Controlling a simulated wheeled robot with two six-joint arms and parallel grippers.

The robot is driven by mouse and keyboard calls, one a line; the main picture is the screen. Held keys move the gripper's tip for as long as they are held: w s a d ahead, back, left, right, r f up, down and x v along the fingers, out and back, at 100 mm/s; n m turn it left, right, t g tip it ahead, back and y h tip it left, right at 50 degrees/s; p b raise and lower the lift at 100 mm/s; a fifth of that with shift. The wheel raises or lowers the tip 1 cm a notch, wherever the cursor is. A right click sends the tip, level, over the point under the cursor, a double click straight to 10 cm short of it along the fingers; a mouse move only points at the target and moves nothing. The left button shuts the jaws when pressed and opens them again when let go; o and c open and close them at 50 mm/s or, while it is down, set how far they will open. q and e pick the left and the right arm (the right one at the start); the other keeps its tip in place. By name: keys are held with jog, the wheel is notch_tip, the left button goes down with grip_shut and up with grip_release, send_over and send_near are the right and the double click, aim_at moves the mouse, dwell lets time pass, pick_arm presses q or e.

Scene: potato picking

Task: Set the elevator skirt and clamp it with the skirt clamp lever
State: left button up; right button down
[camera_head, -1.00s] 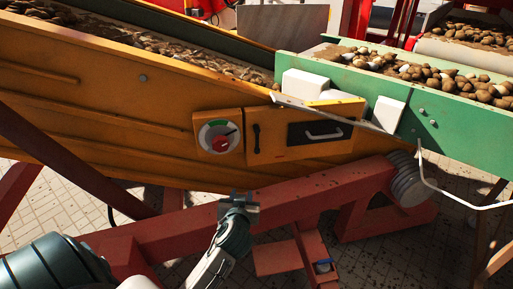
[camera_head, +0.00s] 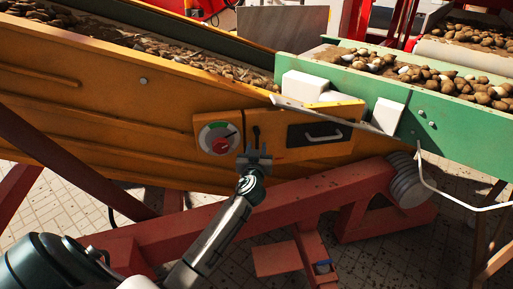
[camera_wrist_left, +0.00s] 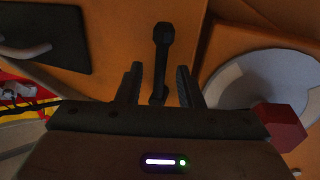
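A short black lever (camera_head: 256,136), which looks like the clamp lever, stands upright on the orange panel of the elevator. To its right is a black plate with a pale grey handle (camera_head: 322,135); I cannot tell whether this is the skirt. My left gripper (camera_head: 255,155) is just below the lever in the head view. In the left wrist view, the lever (camera_wrist_left: 161,45) stands upright, its lower end between the two open fingers (camera_wrist_left: 159,85). I cannot tell whether they touch it. My right gripper is not in view.
A dial with a red knob (camera_head: 220,145) is left of the lever; its red knob (camera_wrist_left: 280,126) sits close to the gripper in the wrist view. A red beam (camera_head: 310,190) runs below the panel. A green conveyor (camera_head: 440,115) with potatoes lies to the right.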

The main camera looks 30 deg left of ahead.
pick_arm(q)
jog(key=shift+w+a, duration=0.15)
jog(key=shift+w, duration=0.1)
grip_shut()
